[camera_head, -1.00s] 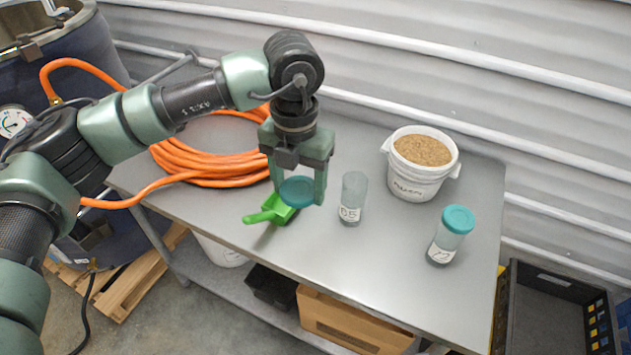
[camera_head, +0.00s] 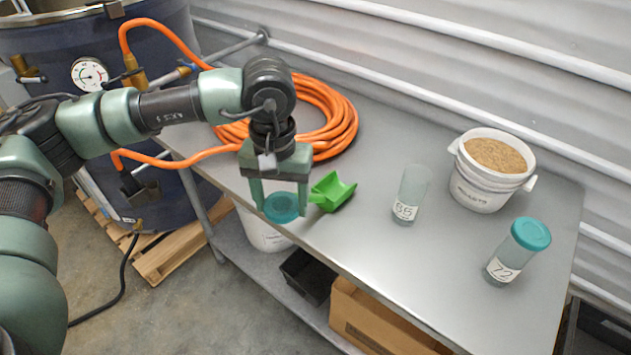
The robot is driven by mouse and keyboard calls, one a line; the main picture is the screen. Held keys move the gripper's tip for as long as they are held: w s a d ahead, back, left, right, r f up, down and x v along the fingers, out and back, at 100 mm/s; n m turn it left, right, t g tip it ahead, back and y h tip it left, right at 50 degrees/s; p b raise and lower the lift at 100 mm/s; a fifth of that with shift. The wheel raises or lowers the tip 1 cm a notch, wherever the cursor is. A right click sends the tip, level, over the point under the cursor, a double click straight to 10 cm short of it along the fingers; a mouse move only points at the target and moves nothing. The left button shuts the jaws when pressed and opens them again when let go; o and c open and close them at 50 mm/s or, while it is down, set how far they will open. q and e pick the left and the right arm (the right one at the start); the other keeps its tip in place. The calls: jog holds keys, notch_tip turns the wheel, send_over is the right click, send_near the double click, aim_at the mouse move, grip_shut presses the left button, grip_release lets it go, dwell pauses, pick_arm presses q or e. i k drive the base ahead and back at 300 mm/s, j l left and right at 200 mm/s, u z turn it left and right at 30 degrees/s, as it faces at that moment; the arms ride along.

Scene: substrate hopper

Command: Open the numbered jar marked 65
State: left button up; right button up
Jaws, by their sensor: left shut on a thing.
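The jar marked 65 (camera_head: 410,196) stands upright on the grey metal table. It is clear, has no lid on it, and its white label faces the front. My left gripper (camera_head: 281,210) is shut on a round teal lid (camera_head: 281,206), held between its fingertips. The gripper points down near the table's front edge, to the left of the jar and apart from it. Whether the lid touches the table I cannot tell. A second jar (camera_head: 515,252), labelled 72, stands at the right with its teal lid on. My right gripper is not in view.
A green scoop (camera_head: 333,192) lies just right of the lid. A white bucket (camera_head: 484,190) of brown granules stands behind the jars. A coiled orange hose (camera_head: 335,105) lies at the back left. The table (camera_head: 385,265) is clear in front of the jars.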

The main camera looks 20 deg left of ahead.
aim_at(415, 181)
jog(key=i+j+z, duration=0.2)
jog(key=j, duration=0.15)
jog(key=i+j+z, duration=0.15)
jog(key=j, duration=0.25)
jog(key=i+j+z, duration=0.2)
jog(key=j, duration=0.2)
jog(key=i+j+z, duration=0.2)
jog(key=j, duration=0.2)
jog(key=k, duration=0.1)
